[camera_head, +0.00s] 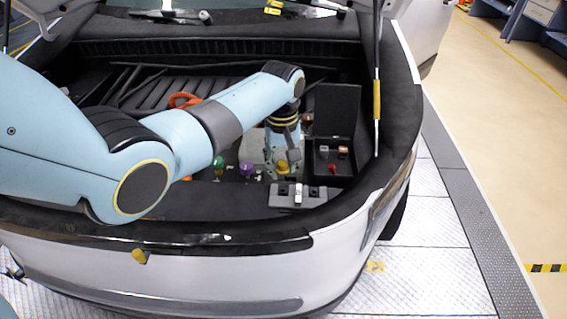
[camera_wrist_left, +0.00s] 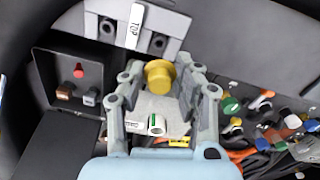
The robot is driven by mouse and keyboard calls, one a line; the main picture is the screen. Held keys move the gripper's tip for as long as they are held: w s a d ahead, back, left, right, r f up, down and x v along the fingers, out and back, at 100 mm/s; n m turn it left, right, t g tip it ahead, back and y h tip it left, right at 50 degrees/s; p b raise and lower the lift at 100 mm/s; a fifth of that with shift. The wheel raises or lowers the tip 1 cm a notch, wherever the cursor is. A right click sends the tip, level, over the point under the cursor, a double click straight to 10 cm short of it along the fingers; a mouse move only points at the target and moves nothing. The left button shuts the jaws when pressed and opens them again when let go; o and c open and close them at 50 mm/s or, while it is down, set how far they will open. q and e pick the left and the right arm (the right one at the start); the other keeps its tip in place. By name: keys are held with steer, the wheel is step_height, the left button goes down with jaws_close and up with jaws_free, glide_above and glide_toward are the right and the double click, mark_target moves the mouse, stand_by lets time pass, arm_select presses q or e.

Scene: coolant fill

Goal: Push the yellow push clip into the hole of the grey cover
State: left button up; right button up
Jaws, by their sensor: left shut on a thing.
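The yellow push clip (camera_wrist_left: 159,74) is between the fingers of my left gripper (camera_wrist_left: 160,88), which is shut on it; its round head faces the wrist camera. In the head view the clip (camera_head: 283,166) shows small below my left gripper (camera_head: 287,158). The grey cover (camera_wrist_left: 178,26) lies just beyond the fingertips in the wrist view, with a white "TOP" label and dark holes on either side. In the head view the cover (camera_head: 278,197) is at the front edge of the trunk, a little below the gripper. The clip appears apart from the cover. My right gripper is not in view.
A black box (camera_head: 318,179) with its lid raised stands right of the gripper, holding red, brown and grey pieces. Several coloured caps, including green (camera_head: 218,163) and purple (camera_head: 246,168), stand to the left.

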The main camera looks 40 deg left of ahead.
arm_select(q)
steer(key=shift+w+f, duration=0.15)
steer(key=shift+f+b, duration=0.6)
steer(key=shift+f, duration=0.1)
steer(key=shift+f+b, duration=0.3)
steer(key=shift+f, duration=0.1)
step_height(320, 180, down, 3)
steer(key=shift+r+b, duration=0.2)
steer(key=shift+b, duration=0.7)
steer(key=shift+f+b, duration=0.3)
steer(key=shift+f, duration=0.15)
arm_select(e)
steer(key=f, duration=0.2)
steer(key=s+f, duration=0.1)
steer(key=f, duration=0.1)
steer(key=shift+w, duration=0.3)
arm_select(q)
steer(key=shift+r+p, duration=0.1)
steer(key=shift+p, duration=0.65)
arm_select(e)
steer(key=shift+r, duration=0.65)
